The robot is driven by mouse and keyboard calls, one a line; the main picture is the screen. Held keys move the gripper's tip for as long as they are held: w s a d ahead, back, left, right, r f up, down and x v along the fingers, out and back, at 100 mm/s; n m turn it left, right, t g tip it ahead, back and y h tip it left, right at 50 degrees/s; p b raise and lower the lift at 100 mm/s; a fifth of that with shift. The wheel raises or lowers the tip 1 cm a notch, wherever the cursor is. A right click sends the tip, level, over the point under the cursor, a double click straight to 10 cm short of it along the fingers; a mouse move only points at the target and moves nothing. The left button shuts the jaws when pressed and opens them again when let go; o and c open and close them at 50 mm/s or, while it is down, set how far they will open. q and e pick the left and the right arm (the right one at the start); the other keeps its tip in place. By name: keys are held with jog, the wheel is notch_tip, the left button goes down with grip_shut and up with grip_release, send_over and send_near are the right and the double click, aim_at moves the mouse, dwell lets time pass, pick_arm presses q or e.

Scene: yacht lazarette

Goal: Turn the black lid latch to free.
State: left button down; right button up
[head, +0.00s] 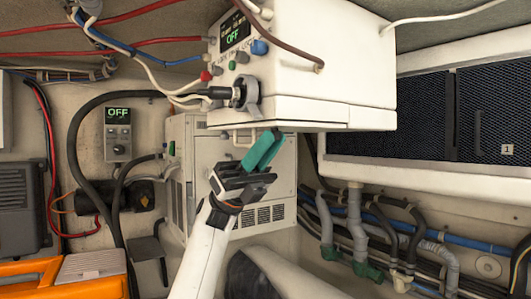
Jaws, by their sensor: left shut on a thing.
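The white box (345,55) hangs at the upper middle, with a seam along its lower part. My left gripper (271,142) is under the box's lower front edge, its teal fingers pointing up and slightly right. It is shut on a small dark piece at that edge, which looks like the black lid latch (277,131). The fingers hide most of the latch, so its turned position cannot be told. My right gripper is not in view.
The box's side has an OFF display (236,38), coloured knobs and a grey plug (240,93) with a black cable. A white cabinet (262,215) stands behind my gripper. Hoses and pipes (355,225) run at the right. An orange case (60,280) is lower left.

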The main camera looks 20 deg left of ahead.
pick_arm(q)
jog(key=shift+w+d+m+g+y+p, duration=0.1)
jog(key=shift+m+g+y+p, duration=0.2)
jog(key=shift+m+g+y, duration=0.9)
jog(key=shift+w+d+m+g+y+p, duration=0.2)
jog(key=shift+m+g+y, duration=0.4)
jog(key=shift+g+y, duration=1.15)
jog(key=shift+w+a+m+g+y+p, duration=0.1)
jog(key=shift+m+g+y+p, duration=0.25)
jog(key=shift+m+g+y, duration=1.1)
jog(key=shift+d+n+g, duration=0.1)
jog(key=shift+n+g, duration=0.25)
jog(key=shift+g, duration=0.45)
jog(key=c, duration=1.3)
grip_release()
jog(key=shift+c, duration=0.2)
jog(key=shift+f, duration=0.1)
